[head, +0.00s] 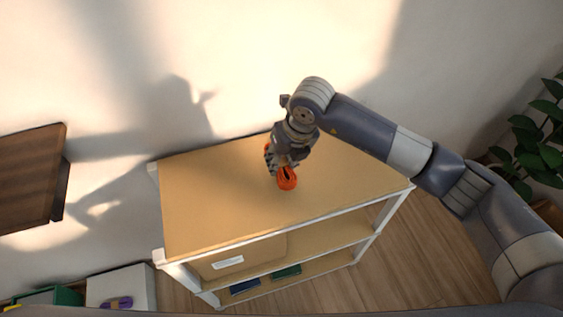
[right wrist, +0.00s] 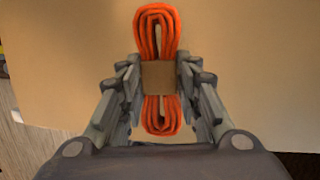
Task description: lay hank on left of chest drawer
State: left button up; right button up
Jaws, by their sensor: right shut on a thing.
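An orange hank (head: 287,178) with a tan band around its middle is at my right gripper (head: 272,165), over the tan top of a shelf unit (head: 215,200). In the right wrist view the hank (right wrist: 157,35) lies lengthwise between the fingers of the right gripper (right wrist: 158,77), which are shut on its band. I cannot tell whether the hank touches the top. My left gripper is not in view. A white drawer unit (head: 135,285) stands low at the lower left, with a purple hank (head: 117,303) on it; I cannot tell if it is the task's chest.
The shelf unit's top is clear around the hank. A box with a white label (head: 228,262) and blue (head: 245,286) and green (head: 287,271) items are on its shelves. A dark wooden panel (head: 30,180) is at left, a plant (head: 540,140) at right.

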jog(key=s+r+b, duration=0.1)
jog(key=s+b, duration=0.1)
jog(key=s, duration=1.2)
jog(key=shift+s+d+r+b, duration=0.15)
jog(key=shift+s+b, duration=0.1)
jog(key=shift+b, duration=0.15)
jog(key=shift+d, duration=0.1)
